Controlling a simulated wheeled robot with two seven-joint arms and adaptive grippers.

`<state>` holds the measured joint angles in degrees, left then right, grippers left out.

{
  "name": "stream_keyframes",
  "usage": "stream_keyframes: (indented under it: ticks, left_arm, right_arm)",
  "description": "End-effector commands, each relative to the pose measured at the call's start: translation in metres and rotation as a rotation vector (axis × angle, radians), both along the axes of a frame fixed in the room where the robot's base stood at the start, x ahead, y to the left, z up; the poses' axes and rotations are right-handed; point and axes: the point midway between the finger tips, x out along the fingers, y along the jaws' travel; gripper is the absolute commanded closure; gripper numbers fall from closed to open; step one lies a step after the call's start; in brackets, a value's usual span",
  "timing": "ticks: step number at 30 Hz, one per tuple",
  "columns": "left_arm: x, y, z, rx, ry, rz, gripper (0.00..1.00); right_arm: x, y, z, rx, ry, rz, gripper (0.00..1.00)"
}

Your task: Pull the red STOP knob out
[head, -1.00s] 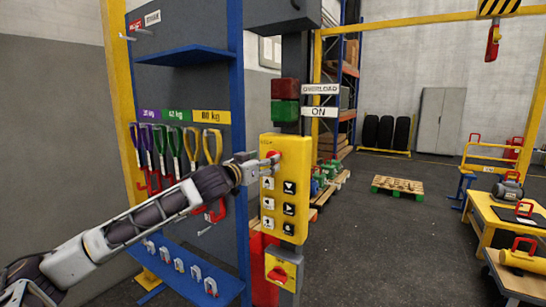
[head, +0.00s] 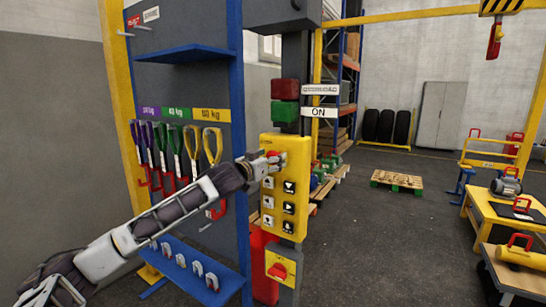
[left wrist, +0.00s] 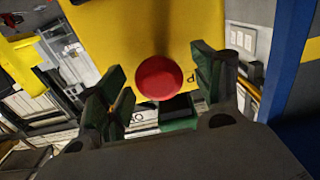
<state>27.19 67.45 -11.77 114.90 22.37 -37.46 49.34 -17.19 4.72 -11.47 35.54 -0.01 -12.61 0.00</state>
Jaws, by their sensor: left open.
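The red STOP knob (left wrist: 158,78) is round and sits on the yellow control box (head: 293,190), near its top. In the head view the knob (head: 273,154) is partly hidden by my left gripper (head: 268,159). In the left wrist view my left gripper (left wrist: 160,88) is open, with one green-padded finger on each side of the knob. Gaps show between the pads and the knob, so the fingers do not appear to touch it. My right gripper is not in view.
Black arrow buttons (head: 289,208) and white buttons lie below the knob. A red rotary switch (head: 278,271) is under the box. A blue rack post (head: 238,110) and hanging slings (head: 194,145) are at left. Red and green lamps (head: 285,111) are above.

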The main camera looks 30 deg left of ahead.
Motion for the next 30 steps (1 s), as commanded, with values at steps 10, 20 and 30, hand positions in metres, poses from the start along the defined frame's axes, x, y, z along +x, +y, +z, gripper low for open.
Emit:
stream_keyframes:
  ticks: [10, 20, 30]
  left_arm:
    - [0.0119, -0.0013, 0.0010, 0.002, -0.001, -0.002, 0.33]
    - [0.0125, -0.0013, 0.0001, 0.002, 0.000, -0.001, 0.35]
    - [0.0124, -0.0012, 0.0001, 0.002, 0.000, -0.001, 0.78]
  right_arm:
    - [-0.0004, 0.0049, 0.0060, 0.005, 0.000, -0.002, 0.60]
    - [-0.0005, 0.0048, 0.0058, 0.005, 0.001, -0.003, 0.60]
    - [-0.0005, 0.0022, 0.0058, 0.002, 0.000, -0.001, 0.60]
